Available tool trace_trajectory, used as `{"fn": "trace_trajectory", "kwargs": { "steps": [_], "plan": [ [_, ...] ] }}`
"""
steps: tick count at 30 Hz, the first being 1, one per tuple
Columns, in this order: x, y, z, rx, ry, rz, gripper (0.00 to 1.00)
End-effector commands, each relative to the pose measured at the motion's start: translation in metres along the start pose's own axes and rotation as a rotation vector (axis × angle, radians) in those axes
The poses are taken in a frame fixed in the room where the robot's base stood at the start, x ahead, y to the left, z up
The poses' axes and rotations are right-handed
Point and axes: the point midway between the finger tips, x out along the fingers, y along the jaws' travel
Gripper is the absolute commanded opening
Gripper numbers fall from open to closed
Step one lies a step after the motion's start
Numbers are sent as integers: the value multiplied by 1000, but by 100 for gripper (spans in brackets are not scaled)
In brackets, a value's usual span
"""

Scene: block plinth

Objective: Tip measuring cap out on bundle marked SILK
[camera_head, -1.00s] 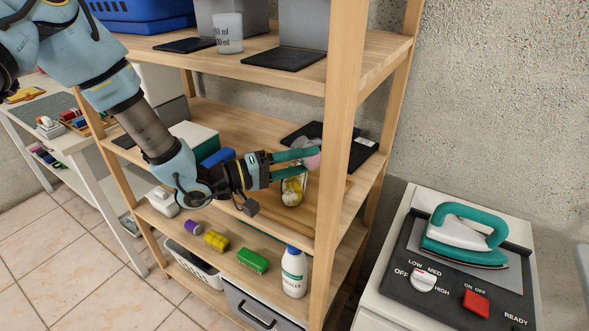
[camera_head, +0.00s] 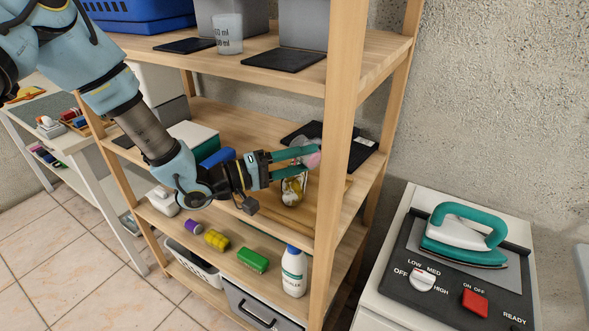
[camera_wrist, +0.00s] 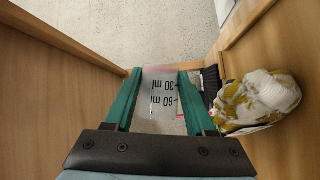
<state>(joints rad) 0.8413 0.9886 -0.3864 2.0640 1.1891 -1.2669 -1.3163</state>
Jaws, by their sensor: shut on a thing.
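My gripper (camera_head: 298,161) is shut on the clear measuring cap (camera_wrist: 160,95), between its two green fingers. In the wrist view the cap's 30 ml and 60 ml marks read upside down, and a pink band shows along its far edge. In the head view pink shows at the fingertips. A white and yellow patterned bundle (camera_head: 293,190) lies on the middle shelf, just below the fingers. It also shows in the wrist view (camera_wrist: 258,100), right of the fingers and apart from the cap. No SILK marking can be read on it.
The front wooden post (camera_head: 337,130) of the shelf unit stands just right of the fingertips. The upper shelf (camera_head: 262,62) is above and holds another measuring cap (camera_head: 229,34). A black brush (camera_wrist: 211,83) is near the bundle. An iron (camera_head: 465,235) stands on the right cabinet.

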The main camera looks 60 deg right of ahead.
Motion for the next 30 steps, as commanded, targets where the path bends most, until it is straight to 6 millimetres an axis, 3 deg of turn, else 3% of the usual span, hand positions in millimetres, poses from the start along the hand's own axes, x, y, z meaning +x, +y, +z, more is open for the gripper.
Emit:
{"fn": "trace_trajectory", "kwargs": {
  "steps": [30],
  "plan": [
    [0, 0, -1, -60, 9, 25, 2]
  ]
}}
